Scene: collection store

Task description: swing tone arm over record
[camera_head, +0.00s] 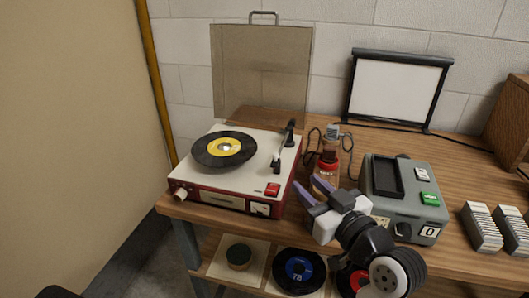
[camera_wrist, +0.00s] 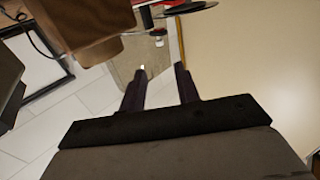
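A red and white record player (camera_head: 236,203) stands at the left of the table with its clear lid (camera_head: 262,72) up. A black record (camera_head: 207,153) with a yellow label lies on its platter. The dark tone arm (camera_head: 284,143) is at the right of the record, apart from it, its head end toward the front. My gripper (camera_head: 296,199) is just right of the record player's front right corner, fingers pointing left toward it. The fingers are spread and nothing is between them; they also show apart in the wrist view (camera_wrist: 160,72).
A framed white screen (camera_head: 398,90) stands behind. More records (camera_head: 299,270) lie on the lower shelf.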

